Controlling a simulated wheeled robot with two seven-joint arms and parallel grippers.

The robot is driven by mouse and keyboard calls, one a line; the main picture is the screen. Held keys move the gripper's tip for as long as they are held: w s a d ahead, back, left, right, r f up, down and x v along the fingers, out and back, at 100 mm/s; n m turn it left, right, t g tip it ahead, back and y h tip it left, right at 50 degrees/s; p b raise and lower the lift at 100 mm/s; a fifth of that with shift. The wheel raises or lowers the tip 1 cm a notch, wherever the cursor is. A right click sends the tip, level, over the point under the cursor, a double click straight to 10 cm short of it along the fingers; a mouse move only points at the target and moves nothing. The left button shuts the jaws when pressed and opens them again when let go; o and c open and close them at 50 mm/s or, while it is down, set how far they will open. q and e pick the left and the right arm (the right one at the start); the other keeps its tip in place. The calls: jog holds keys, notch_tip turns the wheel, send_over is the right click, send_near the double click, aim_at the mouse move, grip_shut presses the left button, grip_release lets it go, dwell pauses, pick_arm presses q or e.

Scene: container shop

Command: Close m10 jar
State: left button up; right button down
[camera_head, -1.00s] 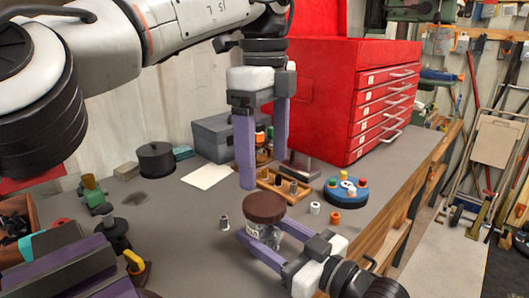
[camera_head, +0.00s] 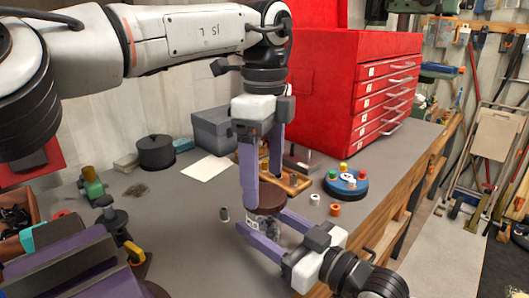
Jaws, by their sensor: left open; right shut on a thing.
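The jar (camera_head: 271,226) stands at the front middle of the workbench, with a round brown lid (camera_head: 268,201) at its top. My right gripper (camera_head: 262,222) is shut on the jar body, its purple fingers reaching in from the lower right on either side. My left gripper (camera_head: 262,192) points down from above and is open, with its fingertips down at the lid's level. Its fingers hide part of the lid, and I cannot tell whether they touch it. The fingers also partly hide the jar, so how the lid sits on it is unclear.
Behind the jar are a wooden tray (camera_head: 298,186) and a blue round holder (camera_head: 346,186) with coloured knobs. A red drawer cabinet (camera_head: 330,90) stands behind. The bench left of the jar is mostly clear.

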pick_arm(q)
jog(key=shift+f, duration=1.35)
jog(key=shift+c, duration=0.2)
